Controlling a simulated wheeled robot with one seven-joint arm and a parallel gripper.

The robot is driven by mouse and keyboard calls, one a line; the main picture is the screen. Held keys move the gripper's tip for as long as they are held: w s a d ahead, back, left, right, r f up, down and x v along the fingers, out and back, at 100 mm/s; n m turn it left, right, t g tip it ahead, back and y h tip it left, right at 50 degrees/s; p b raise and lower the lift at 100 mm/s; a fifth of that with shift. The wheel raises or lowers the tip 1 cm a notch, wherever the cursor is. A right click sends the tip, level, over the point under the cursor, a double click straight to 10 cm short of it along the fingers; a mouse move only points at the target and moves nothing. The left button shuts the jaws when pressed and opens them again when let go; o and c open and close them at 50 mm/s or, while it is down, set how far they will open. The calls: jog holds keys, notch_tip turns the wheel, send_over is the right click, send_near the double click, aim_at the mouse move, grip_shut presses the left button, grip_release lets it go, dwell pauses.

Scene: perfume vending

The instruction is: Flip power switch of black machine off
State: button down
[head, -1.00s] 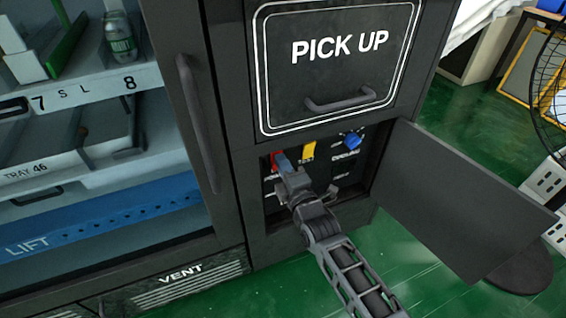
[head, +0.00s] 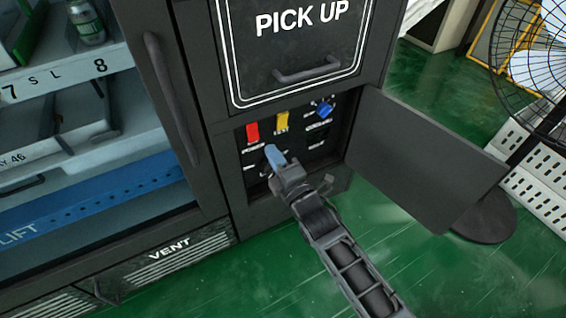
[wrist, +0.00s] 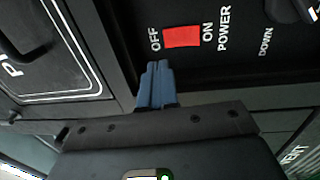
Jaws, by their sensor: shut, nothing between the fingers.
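The black machine's open control recess holds a red power switch (head: 252,132) at its upper left. In the wrist view the red switch (wrist: 182,37) lies between the labels OFF and ON, with POWER beyond ON. Which way it is set I cannot tell. My gripper (head: 273,155) is in front of the recess, just below and right of the red switch, with its blue fingertips together. In the wrist view the fingertips (wrist: 156,84) are shut and empty, pointing toward the OFF side and apart from the switch in the picture.
A yellow switch (head: 281,120) and a blue knob (head: 324,110) sit right of the red switch. An open black door panel (head: 425,160) stands out to the right. The PICK UP door (head: 295,58) is above. A fan (head: 535,70) stands at the right.

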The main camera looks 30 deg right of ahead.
jog(key=shift+s+r+p, duration=0.15)
jog(key=shift+s+p, duration=0.05)
jog(key=shift+s, duration=0.9)
jog(key=shift+s+r+p, duration=0.15)
jog(key=shift+s, duration=0.95)
jog(key=s+a+r+m+g, duration=0.1)
jog(key=s+r+m, duration=0.2)
jog(key=s+m, duration=0.85)
jog(key=s+a+r+m+g, duration=0.1)
jog(key=s+r+m+g, duration=0.1)
jog(key=s, duration=1.9)
jog(key=s+d+r+m+g, duration=0.1)
jog(key=s+r+m, duration=0.4)
jog(key=s+r, duration=0.35)
notch_tip(320, 180, up, 14)
jog(key=p, duration=1.4)
jog(key=shift+w+d+r, duration=0.2)
jog(key=shift+w+r, duration=0.05)
jog(key=shift+w, duration=0.1)
